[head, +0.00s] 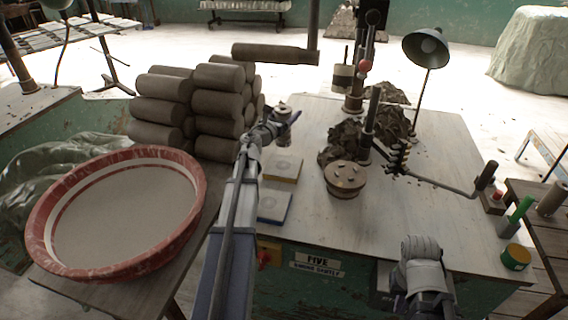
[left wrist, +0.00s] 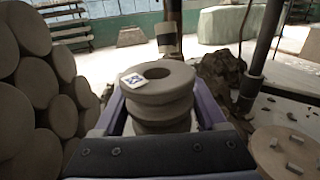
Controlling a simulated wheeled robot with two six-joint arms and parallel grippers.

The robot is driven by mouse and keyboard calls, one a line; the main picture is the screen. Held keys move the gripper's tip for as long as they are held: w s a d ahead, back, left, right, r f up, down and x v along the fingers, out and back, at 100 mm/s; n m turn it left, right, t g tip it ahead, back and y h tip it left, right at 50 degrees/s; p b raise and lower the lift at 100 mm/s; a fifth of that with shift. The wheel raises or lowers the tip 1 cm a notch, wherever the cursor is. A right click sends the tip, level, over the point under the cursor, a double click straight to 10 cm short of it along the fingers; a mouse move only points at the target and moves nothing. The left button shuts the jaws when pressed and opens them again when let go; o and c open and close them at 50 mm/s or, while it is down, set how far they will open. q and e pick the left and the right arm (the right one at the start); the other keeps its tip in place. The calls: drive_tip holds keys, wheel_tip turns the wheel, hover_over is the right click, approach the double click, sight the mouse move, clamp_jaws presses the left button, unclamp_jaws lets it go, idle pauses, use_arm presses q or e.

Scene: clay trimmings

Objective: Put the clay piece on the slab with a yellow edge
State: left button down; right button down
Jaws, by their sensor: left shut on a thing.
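My left gripper (head: 284,119) is shut on the clay piece (head: 283,137), a grey stack of rounded rings with a hole in the top. In the left wrist view the clay piece (left wrist: 160,88) sits upright between the jaws, with a small white tag with a blue mark on its top. The slab with a yellow edge (head: 283,169) lies on the table just nearer than the clay piece. A slab with a blue edge (head: 274,205) lies nearer still. Both slab tops look bare. My right gripper (head: 421,262) is at the table's front; its fingers cannot be made out.
Stacked clay cylinders (head: 217,103) stand left of the held piece. A round wooden disc with pegs (head: 345,178) and dark clay trimmings (head: 345,140) are to the right, near a post with a crank arm (head: 440,184). A red-rimmed basin (head: 190,218) stands at the left.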

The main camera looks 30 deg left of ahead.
sight(287, 136)
use_arm(q)
wheel_tip(287, 136, down, 10)
drive_tip(key=b, duration=0.9)
drive_tip(key=shift+b, duration=0.4)
drive_tip(key=shift+f, duration=0.15)
unclamp_jaws()
drive_tip(key=shift+s+r, duration=0.1)
drive_tip(key=shift+r, duration=0.2)
drive_tip(key=s, duration=1.2)
drive_tip(key=shift+d, duration=0.15)
drive_tip(key=shift+w, duration=0.1)
